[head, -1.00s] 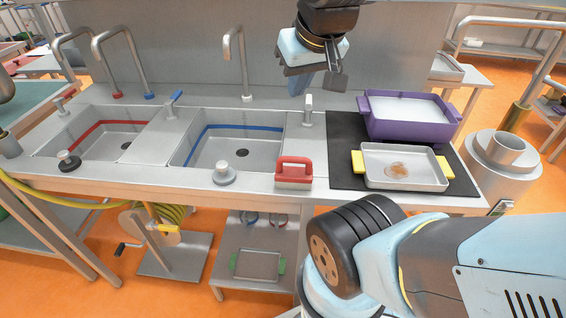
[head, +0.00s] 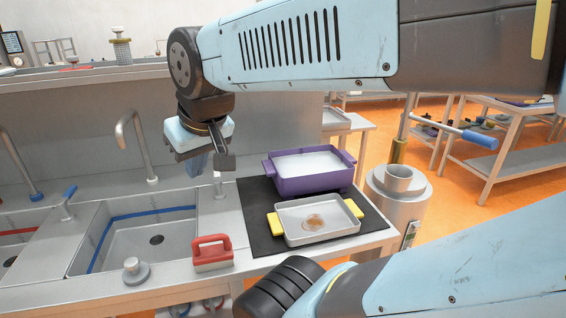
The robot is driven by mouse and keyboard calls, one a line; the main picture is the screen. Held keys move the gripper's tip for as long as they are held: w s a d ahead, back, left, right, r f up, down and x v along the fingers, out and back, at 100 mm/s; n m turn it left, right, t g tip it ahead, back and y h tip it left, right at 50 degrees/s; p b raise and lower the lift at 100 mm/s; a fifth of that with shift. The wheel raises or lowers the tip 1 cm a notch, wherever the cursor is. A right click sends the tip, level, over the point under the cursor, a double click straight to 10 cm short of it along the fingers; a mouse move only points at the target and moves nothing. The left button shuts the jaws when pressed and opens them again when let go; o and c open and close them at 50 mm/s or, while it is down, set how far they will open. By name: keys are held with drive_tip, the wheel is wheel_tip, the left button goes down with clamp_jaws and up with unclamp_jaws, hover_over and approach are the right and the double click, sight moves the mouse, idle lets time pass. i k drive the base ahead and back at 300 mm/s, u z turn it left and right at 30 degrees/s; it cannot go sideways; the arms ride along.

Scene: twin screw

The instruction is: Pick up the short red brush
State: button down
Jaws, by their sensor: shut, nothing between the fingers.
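The short red brush (head: 211,251) stands on the steel counter, just right of the blue-rimmed sink and left of the black mat. It has a red loop handle on top and a pale lower part. My gripper (head: 209,165) hangs above and behind the brush, near the back of the counter. It is shut and empty, and well apart from the brush. Its fingertips are partly hard to make out from this angle.
A grey tray with yellow handles (head: 345,229) and a purple tub (head: 312,183) sit on the black mat (head: 246,213). A faucet (head: 138,140) and a small tap (head: 218,184) rise behind the sink (head: 120,250). A grey knob (head: 135,271) is on the front ledge.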

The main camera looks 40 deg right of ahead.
sight(209, 258)
drive_tip(key=u, duration=0.35)
drive_tip(key=k, duration=1.95)
drive_tip(key=z, duration=0.2)
drive_tip(key=i, duration=1)
drive_tip(key=u, duration=0.05)
